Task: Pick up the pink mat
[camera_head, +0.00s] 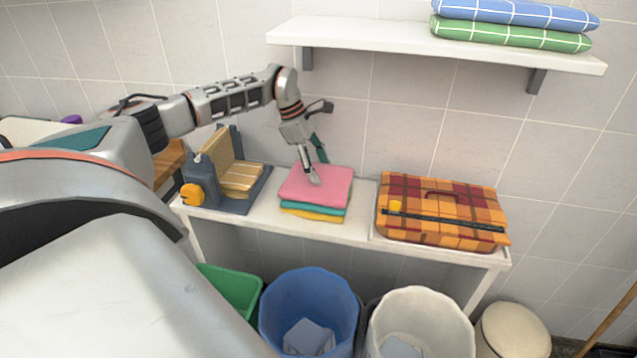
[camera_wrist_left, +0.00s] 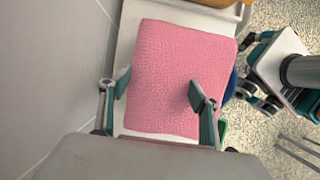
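The pink mat (camera_head: 335,188) is folded and lies on top of a stack, over a teal mat (camera_head: 300,206) and a yellow mat (camera_head: 325,217). The stack sits on a white shelf table (camera_head: 268,222) by the wall. My left gripper (camera_head: 314,168) points down at the mat's back part. In the left wrist view my left gripper (camera_wrist_left: 158,95) is open, its fingers apart. One finger is near the mat's left edge, the other over the pink mat (camera_wrist_left: 178,65). I cannot tell whether they touch it. My right gripper is in neither view.
A dark stand with tan boards (camera_head: 240,180) is left of the stack, and an orange plaid case (camera_head: 440,225) is right. A wall shelf (camera_head: 370,40) holds a blue towel (camera_head: 515,12) and green towel (camera_head: 510,34). A blue bin (camera_head: 310,285) and white bin (camera_head: 420,305) stand in front.

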